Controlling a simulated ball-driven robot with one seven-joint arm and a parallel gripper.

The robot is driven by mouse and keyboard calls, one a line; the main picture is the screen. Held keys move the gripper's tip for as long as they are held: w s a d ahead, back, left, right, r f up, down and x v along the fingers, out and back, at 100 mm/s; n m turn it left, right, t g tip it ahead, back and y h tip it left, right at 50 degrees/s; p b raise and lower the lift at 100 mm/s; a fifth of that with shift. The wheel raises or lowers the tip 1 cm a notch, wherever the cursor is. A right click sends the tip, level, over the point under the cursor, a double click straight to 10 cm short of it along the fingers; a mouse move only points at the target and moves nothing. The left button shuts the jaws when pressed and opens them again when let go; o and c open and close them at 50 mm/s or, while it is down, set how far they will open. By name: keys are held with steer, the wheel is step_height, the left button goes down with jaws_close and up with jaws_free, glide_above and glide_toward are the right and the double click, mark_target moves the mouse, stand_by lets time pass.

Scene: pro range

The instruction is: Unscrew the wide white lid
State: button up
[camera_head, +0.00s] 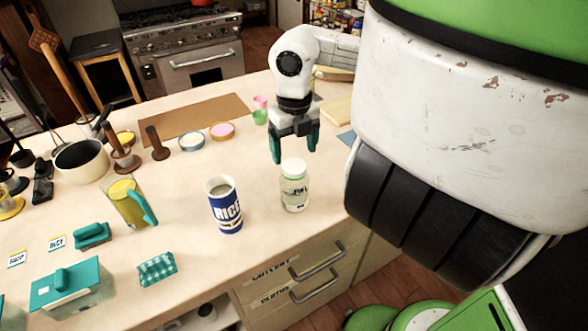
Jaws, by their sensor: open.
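The wide white lid (293,167) sits on top of a clear glass jar (295,194) that stands upright near the counter's front edge. A thin green band shows around the lid. My gripper (293,157) points down, just above and behind the lid in the picture. Its two green fingers are spread apart with nothing between them. I cannot tell from this one view how far the fingertips are from the lid.
A blue and white RICE canister (224,204) stands open left of the jar. A yellow jug (127,203) with a teal handle is farther left. Small bowls (222,131) and a brown board (194,119) lie behind. The counter right around the jar is clear.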

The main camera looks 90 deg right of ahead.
mark_target(294, 165)
steer(key=shift+f+b, duration=0.6)
steer(key=shift+f, duration=1.5)
steer(key=shift+c, duration=0.4)
steer(key=c, duration=0.8)
steer(key=shift+f+n+b, duration=0.1)
steer(key=shift+n+b, duration=1.6)
steer(key=shift+b, duration=0.4)
steer(key=shift+n+b, duration=1.25)
steer(key=shift+n, duration=0.05)
